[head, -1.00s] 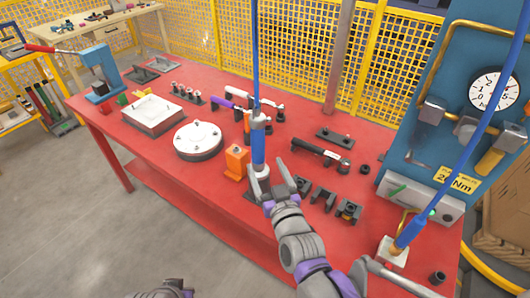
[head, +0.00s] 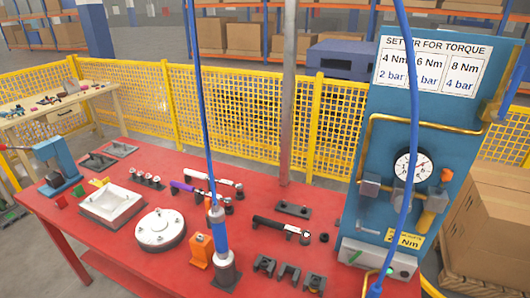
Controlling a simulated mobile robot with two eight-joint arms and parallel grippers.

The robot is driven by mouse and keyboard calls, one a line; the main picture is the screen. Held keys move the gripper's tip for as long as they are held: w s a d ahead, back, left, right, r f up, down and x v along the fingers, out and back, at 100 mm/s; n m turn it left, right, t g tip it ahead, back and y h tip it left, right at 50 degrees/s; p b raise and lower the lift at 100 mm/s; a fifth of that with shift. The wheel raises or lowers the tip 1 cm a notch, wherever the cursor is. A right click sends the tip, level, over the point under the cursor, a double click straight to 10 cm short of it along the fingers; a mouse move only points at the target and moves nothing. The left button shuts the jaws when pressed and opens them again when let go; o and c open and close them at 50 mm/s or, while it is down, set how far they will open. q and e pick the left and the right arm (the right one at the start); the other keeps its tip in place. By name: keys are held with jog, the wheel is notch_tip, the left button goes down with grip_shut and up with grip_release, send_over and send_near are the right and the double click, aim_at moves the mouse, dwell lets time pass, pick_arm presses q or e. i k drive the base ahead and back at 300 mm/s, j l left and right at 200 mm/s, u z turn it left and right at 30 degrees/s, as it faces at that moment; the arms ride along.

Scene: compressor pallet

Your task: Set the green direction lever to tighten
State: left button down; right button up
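A small green piece (head: 355,256) lies on the sloped top of the grey box (head: 372,262) at the foot of the blue panel; I cannot tell whether it is the direction lever or how it is set. A blue cylindrical tool (head: 219,233) stands upright in a grey holder (head: 226,272) on the red table, with a blue hose running up from it. A second blue hose (head: 401,190) passes in front of the panel, and its lower end is cut off by the frame. Neither of my grippers is in view.
The blue panel (head: 388,125) carries a torque chart (head: 432,65), a round gauge (head: 415,166) and yellow piping. The red table (head: 115,235) holds a white tray (head: 111,204), a round flange (head: 160,230), an orange block (head: 201,250), a black-handled wrench (head: 280,226) and dark brackets.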

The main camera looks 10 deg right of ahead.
aim_at(349, 259)
jog(key=z, duration=1.3)
